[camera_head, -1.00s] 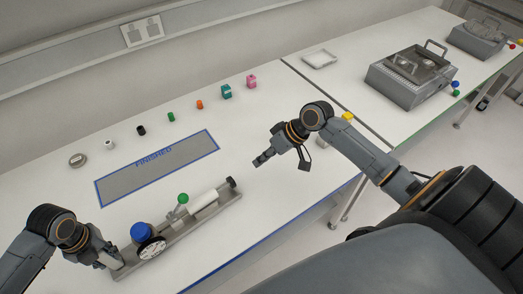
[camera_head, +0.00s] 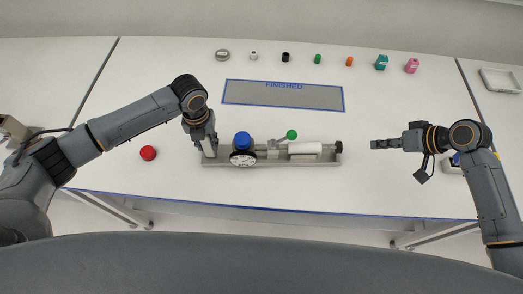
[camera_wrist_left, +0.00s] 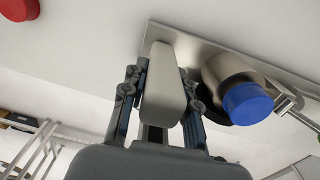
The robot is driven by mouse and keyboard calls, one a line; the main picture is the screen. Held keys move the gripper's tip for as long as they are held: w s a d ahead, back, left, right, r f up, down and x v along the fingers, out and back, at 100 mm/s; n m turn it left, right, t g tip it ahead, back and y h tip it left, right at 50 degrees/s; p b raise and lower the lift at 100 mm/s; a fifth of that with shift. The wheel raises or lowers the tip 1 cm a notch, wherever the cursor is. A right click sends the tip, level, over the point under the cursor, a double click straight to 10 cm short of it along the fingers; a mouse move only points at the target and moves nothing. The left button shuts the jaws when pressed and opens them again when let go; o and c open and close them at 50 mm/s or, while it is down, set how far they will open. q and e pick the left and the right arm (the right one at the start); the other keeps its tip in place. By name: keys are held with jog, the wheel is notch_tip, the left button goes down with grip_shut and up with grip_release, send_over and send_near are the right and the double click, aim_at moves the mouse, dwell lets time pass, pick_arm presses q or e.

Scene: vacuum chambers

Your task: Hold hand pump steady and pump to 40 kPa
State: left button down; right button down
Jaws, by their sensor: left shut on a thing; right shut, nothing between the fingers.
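The hand pump (camera_head: 270,162) lies on the table on a long grey base. It has a dial gauge (camera_head: 243,159), a blue knob (camera_head: 242,141), a green-knobbed lever (camera_head: 291,135), a white cylinder (camera_head: 304,149) and a black end knob (camera_head: 339,147). My left gripper (camera_head: 209,150) is shut on the grey upright block at the base's left end. In the left wrist view that block (camera_wrist_left: 163,85) sits between the fingers, with the blue knob (camera_wrist_left: 247,103) to its right. My right gripper (camera_head: 377,144) is shut and empty, to the right of the black end knob and apart from it. The gauge reading is too small to tell.
A blue-edged FINISHED mat (camera_head: 283,96) lies behind the pump, with several small coloured parts (camera_head: 318,59) in a row beyond it. A red button-like object (camera_head: 148,153) lies left of the pump. The table's front edge (camera_head: 280,209) runs close before the pump.

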pick_arm(q)
jog(key=shift+s+f, duration=0.15)
jog(key=shift+f, duration=0.05)
dwell(0.5)
jog(key=c, duration=1.4)
grip_release()
jog(key=o, duration=0.4)
jog(key=shift+o, duration=0.3)
jog(key=shift+w, duration=0.2)
jog(key=shift+r, duration=0.15)
